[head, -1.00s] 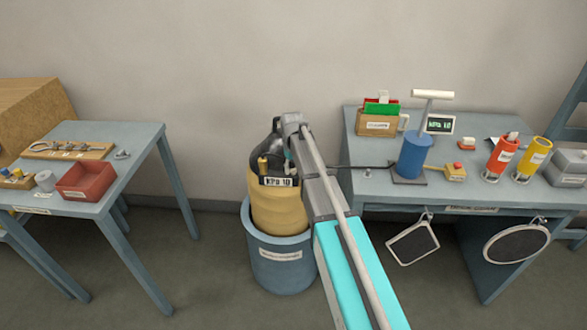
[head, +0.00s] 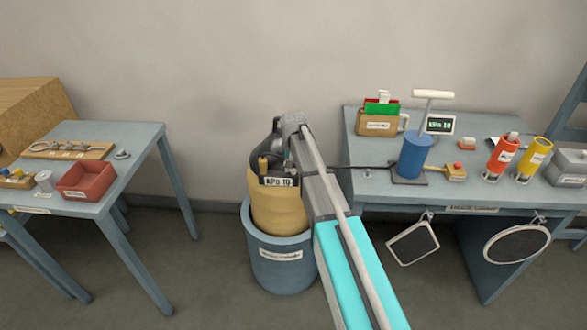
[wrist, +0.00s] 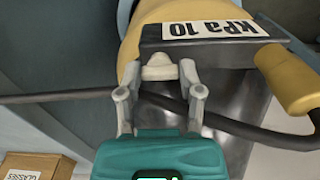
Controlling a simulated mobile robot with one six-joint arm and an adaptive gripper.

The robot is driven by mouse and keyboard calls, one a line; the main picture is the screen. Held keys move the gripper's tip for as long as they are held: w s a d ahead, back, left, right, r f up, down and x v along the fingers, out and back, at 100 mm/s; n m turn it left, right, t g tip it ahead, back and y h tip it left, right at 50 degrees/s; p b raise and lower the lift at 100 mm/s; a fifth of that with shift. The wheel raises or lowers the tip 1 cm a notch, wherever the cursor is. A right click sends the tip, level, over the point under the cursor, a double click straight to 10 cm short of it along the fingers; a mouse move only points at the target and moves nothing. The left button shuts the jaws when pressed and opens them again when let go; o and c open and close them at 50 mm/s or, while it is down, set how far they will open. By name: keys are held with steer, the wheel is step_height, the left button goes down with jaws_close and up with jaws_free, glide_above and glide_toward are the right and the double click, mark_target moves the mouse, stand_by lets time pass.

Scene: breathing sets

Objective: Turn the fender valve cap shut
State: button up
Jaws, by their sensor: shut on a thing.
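The yellow fender (head: 275,205) stands in a blue tub (head: 282,262) on the floor, with a dark top and a "kPa 10" label. In the wrist view, the fender (wrist: 128,45) carries a dark plate (wrist: 205,58) with that label. The pale valve cap (wrist: 160,67) sits at the plate's edge. My gripper (wrist: 160,72) is shut on the valve cap, one finger on each side. In the head view my arm hides the fender's right side, and the fingers cannot be made out.
A dark hose (wrist: 235,125) runs just below the fingers, with a brass fitting (wrist: 288,78) at right. The right table (head: 470,190) holds a blue pump (head: 414,157) and red and yellow cylinders. The left table (head: 120,140) holds a red bin (head: 86,180).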

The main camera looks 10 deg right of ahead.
steer(key=o, duration=0.9)
steer(key=shift+c, duration=0.2)
steer(key=shift+n, duration=0.3)
